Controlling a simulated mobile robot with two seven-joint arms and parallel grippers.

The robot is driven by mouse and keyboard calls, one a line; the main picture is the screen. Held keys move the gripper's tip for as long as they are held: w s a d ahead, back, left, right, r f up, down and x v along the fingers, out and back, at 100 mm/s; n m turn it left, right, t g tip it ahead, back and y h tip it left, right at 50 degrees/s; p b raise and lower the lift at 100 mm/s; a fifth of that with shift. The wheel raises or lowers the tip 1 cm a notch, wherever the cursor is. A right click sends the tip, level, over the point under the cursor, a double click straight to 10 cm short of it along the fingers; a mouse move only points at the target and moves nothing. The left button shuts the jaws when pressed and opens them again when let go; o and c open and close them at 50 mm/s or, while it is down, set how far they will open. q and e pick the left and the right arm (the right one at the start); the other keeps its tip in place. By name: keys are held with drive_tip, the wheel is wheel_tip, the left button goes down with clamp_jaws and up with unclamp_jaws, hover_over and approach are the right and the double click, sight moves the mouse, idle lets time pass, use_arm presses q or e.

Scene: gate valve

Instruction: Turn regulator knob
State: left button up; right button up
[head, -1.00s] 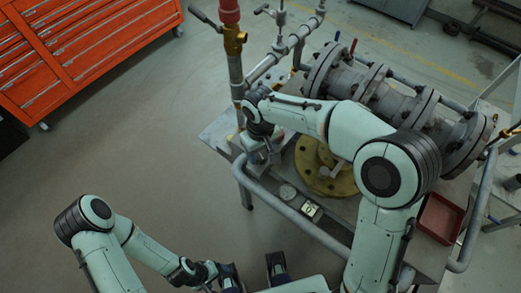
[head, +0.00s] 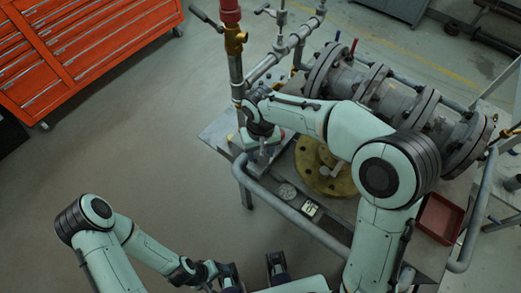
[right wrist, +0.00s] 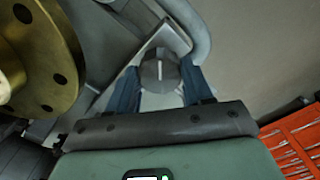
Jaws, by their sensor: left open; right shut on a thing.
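The regulator knob (right wrist: 159,70) is a grey round knob with a pale line across its face. In the right wrist view it sits between the two blue fingers of my right gripper (right wrist: 161,88), which is shut on it. In the head view my right gripper (head: 262,155) is at the left end of the cart, below the pipes, and the knob is hidden there by the gripper and arm. My left gripper (head: 254,272) is open and empty at the bottom of the head view, away from the cart.
The cart (head: 218,132) has a grey rail (head: 300,222) along its near edge. A yellow flange (head: 313,178), a large grey valve body (head: 385,95) and a red tray (head: 440,218) are on it. An orange tool cabinet (head: 90,50) stands at upper left; the floor between is clear.

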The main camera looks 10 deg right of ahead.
drive_tip(key=o, duration=1)
drive_tip(key=shift+o, duration=0.2)
wheel_tip(320, 180, up, 14)
drive_tip(key=p, duration=0.2)
drive_tip(key=shift+f, duration=0.25)
